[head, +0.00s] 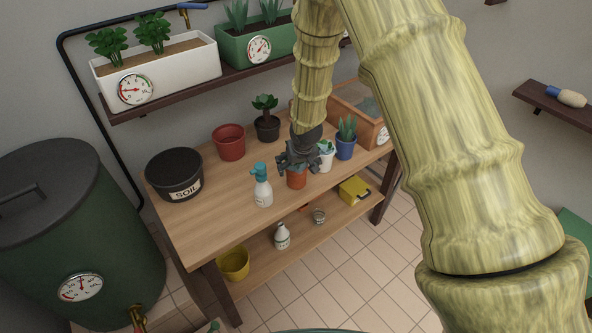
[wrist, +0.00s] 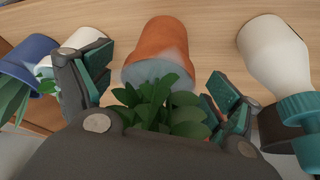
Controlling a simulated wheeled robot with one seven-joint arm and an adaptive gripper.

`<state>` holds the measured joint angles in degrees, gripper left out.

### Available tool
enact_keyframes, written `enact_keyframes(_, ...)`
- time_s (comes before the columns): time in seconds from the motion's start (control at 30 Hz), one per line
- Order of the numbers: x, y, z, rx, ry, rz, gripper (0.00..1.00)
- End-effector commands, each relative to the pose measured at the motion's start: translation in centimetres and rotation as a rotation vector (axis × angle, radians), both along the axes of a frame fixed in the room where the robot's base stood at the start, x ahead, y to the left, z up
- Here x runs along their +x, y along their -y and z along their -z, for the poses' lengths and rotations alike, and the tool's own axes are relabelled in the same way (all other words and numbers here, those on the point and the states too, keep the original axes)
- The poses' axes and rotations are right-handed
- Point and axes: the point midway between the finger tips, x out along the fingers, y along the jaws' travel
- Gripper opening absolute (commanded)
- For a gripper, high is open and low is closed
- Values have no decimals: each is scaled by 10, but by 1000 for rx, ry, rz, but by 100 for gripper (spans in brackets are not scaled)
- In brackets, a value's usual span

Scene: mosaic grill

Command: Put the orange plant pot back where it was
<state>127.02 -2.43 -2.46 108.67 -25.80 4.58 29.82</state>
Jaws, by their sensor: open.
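The orange plant pot (head: 297,180) stands on the wooden table near its front edge, just under my gripper (head: 298,158). In the wrist view the orange pot (wrist: 160,50) shows with a green leafy plant (wrist: 160,108) in it. My gripper (wrist: 158,92) is open, with one finger on each side of the plant. The fingers look apart from the pot. In the head view my gripper hides the plant and the pot's upper part.
A spray bottle (head: 262,187) stands left of the orange pot. A white pot (head: 326,160) and a blue pot (head: 345,148) stand close on the right. A red pot (head: 229,143), a dark potted plant (head: 267,127) and a soil tub (head: 174,175) stand further back or left.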

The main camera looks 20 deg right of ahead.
Motion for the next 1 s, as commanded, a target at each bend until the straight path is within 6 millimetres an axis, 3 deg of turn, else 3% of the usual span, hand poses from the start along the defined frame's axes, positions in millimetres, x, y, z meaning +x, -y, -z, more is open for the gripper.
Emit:
enact_keyframes(0.6, -27, -1, -66, 0, 1, 1, 90)
enact_keyframes(1.0, -34, -1, -80, 0, -1, 0, 90)
